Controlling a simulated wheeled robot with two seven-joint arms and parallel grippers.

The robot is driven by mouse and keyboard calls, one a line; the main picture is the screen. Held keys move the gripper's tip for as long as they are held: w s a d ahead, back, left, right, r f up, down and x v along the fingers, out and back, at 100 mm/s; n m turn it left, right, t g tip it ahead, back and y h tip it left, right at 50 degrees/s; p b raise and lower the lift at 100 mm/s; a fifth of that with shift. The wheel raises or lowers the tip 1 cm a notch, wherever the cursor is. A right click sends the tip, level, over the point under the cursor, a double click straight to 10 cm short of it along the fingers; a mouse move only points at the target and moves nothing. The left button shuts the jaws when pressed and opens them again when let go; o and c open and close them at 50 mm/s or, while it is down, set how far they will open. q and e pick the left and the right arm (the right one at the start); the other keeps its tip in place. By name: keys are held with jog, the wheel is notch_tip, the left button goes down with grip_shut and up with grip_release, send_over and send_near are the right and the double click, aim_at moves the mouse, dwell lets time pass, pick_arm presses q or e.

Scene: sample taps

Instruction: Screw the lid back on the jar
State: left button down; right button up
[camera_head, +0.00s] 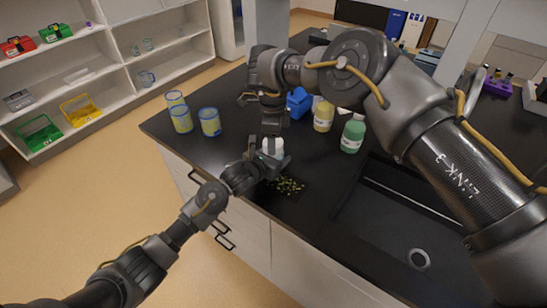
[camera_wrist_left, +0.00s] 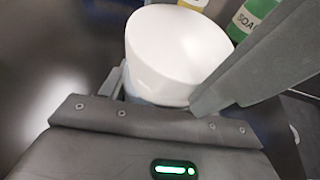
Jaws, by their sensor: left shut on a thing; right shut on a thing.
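The jar with its white lid (camera_head: 272,147) is upright near the front edge of the dark counter. My right gripper (camera_head: 272,137) comes down from above and is shut on the lid. My left gripper (camera_head: 262,165) reaches in from the front left and is shut on the jar body, which it largely hides in the head view. In the left wrist view the smooth white lid (camera_wrist_left: 178,48) looks large, with a pale strip of the jar (camera_wrist_left: 148,98) below it. Whether lid and jar touch all round cannot be told.
Several yellow-and-blue containers (camera_head: 210,122) stand at the left. A green bottle (camera_head: 353,133), a yellow bottle (camera_head: 323,116) and a blue item (camera_head: 299,103) stand behind. A sink (camera_head: 395,225) is at right.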

jog(key=o, duration=1.1)
jog(key=shift+r, duration=2.3)
notch_tip(320, 180, up, 3)
jog(key=shift+f+n, duration=0.2)
jog(key=shift+n, duration=0.9)
pick_arm(q)
jog(key=shift+r, duration=0.1)
pick_arm(e)
jog(key=shift+s+r+n, duration=0.1)
jog(key=shift+r+n, duration=0.3)
jog(key=shift+r, duration=0.05)
